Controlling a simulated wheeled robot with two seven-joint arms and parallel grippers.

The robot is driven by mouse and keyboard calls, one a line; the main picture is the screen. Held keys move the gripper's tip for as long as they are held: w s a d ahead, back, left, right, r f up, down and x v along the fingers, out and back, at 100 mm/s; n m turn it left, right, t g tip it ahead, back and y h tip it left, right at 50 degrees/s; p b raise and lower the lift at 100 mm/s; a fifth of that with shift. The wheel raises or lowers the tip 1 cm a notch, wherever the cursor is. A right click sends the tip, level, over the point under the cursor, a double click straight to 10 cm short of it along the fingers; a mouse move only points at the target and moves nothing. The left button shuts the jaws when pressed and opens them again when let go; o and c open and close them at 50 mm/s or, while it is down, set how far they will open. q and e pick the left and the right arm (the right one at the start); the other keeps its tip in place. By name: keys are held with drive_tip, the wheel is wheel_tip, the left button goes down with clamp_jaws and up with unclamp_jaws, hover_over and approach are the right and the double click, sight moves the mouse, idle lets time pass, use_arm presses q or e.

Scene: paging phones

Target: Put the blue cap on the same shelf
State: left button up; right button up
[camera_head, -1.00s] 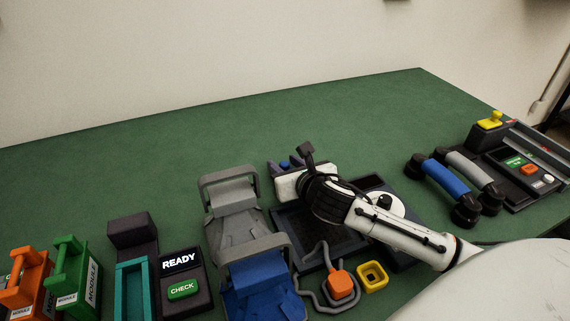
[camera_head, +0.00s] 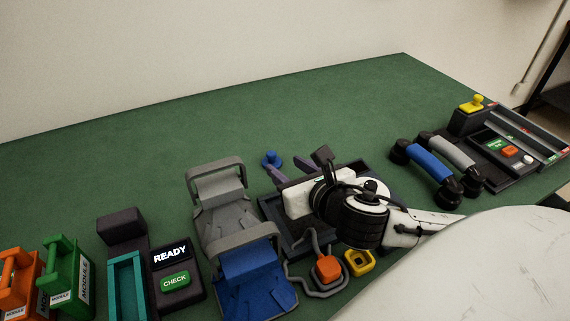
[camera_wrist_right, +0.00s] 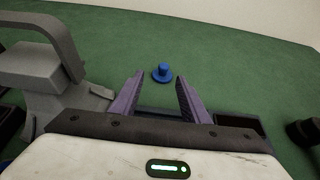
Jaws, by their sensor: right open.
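The blue cap (camera_head: 271,159) stands on the green table beyond the dark tray. It also shows in the right wrist view (camera_wrist_right: 162,73), just past the gap between my fingertips. My right gripper (camera_head: 287,168) is open with its purple fingers pointing toward the cap. In the right wrist view, the open fingers (camera_wrist_right: 160,78) have nothing between them, and the cap looks clear of both. My left gripper is not in view. I cannot tell which piece is the shelf.
Grey (camera_head: 220,212) and blue (camera_head: 255,285) stands are left of my gripper. The dark tray (camera_head: 285,212) lies under it, with an orange button (camera_head: 326,269) and yellow square ring (camera_head: 359,262) in front. Handsets (camera_head: 432,165) are at right. The back of the table is free.

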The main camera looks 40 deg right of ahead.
sight(274, 157)
drive_tip(key=shift+w+a, duration=0.15)
drive_tip(key=shift+w, duration=0.05)
drive_tip(key=shift+d+f+b, duration=0.25)
drive_tip(key=shift+d+b, duration=0.2)
drive_tip(key=shift+d, duration=0.25)
drive_tip(key=x, duration=0.4)
drive_tip(key=shift+w+d+f, duration=0.1)
drive_tip(key=shift+f, duration=0.05)
drive_tip(key=shift+f+b+x, duration=0.15)
drive_tip(key=shift+b+x, duration=0.1)
drive_tip(key=shift+x, duration=1.1)
drive_tip(key=shift+f+b+x, duration=0.15)
drive_tip(key=shift+b+x, duration=0.05)
drive_tip(key=shift+x, duration=1.2)
drive_tip(key=shift+c, duration=0.3)
clamp_jaws()
